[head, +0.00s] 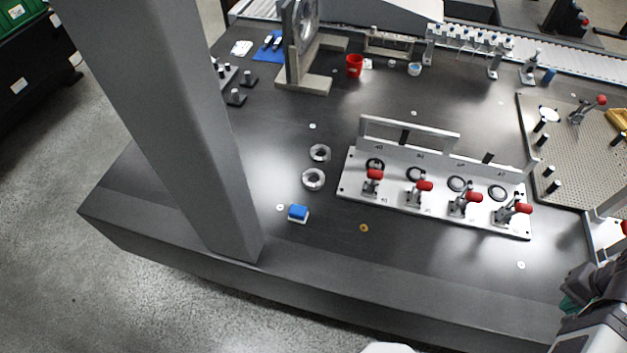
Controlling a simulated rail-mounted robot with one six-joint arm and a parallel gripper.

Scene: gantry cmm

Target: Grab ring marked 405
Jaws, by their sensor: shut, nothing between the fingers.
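A white fixture plate (345,188) with several red-handled toggle clamps stands right of the picture's middle. Dark rings lie in its stations: the leftmost ring (368,164), a second (409,172), a third (450,183) and the rightmost (490,192). Small markings on the plate are too small to read surely, so I cannot tell which ring is 405. Two loose metallic rings, an upper one (312,152) and a lower one (304,179), lie left of the plate. My gripper (606,278) is partly seen at the lower right edge, shut and apart from the rings; its fingertips are unclear.
A blue-and-white block (298,213) and a brass washer (364,228) lie near the front. A red cup (354,66) and a grey upright stand (303,83) are behind. A perforated plate (575,155) with posts is at right. The front table strip is mostly clear.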

